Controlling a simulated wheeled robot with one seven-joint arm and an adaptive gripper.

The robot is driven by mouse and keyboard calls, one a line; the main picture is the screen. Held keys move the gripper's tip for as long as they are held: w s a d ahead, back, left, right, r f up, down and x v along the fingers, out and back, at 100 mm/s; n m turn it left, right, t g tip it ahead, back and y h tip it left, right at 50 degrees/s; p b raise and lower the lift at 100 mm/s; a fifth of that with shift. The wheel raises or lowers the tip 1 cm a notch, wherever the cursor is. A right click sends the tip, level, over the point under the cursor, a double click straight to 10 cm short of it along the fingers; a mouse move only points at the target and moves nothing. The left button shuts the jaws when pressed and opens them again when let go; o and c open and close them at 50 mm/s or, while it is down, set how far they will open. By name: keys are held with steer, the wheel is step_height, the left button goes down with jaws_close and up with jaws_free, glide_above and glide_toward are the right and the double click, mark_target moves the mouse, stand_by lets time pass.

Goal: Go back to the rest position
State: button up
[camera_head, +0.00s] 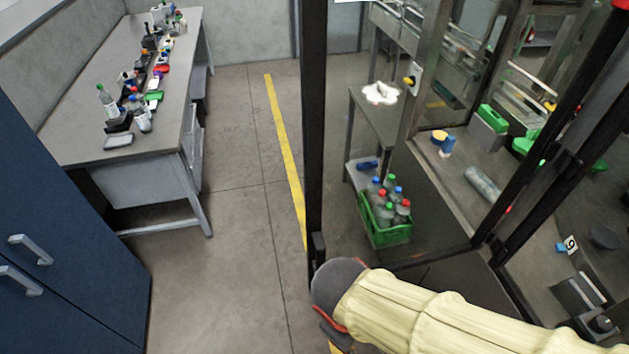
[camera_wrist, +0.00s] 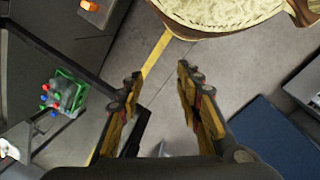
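My gripper (camera_wrist: 160,78) shows in the wrist view with its two orange and black fingers spread apart. Only floor shows between them, so it is open and empty. In the head view my arm in its cream sleeve (camera_head: 430,310) reaches in from the lower right. Its dark wrist end hangs near the bottom middle, just below the foot of a black upright frame post (camera_head: 314,130). The gripper itself is mostly hidden there by the wrist and the picture's bottom edge. I cannot tell whether the arm touches the frame.
A green crate (camera_head: 385,236) of bottles stands inside the framed machine cell at right. A blue cabinet (camera_head: 60,230) stands at left, below a long grey workbench (camera_head: 75,145) with bottles and small items. Clear floor (camera_head: 235,220) with a yellow line (camera_head: 285,160) lies between.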

steer(key=w+d+r+m+t+y+b, duration=0.1)
steer(key=w+d+r+m+t+b, duration=0.1)
steer(key=w+d+m+t+b, duration=0.2)
steer(key=w+d+m+b, duration=0.3)
steer(key=d+m+b, duration=0.2)
steer(key=d+b, duration=0.2)
steer(key=shift+r+m+t+y, duration=0.4)
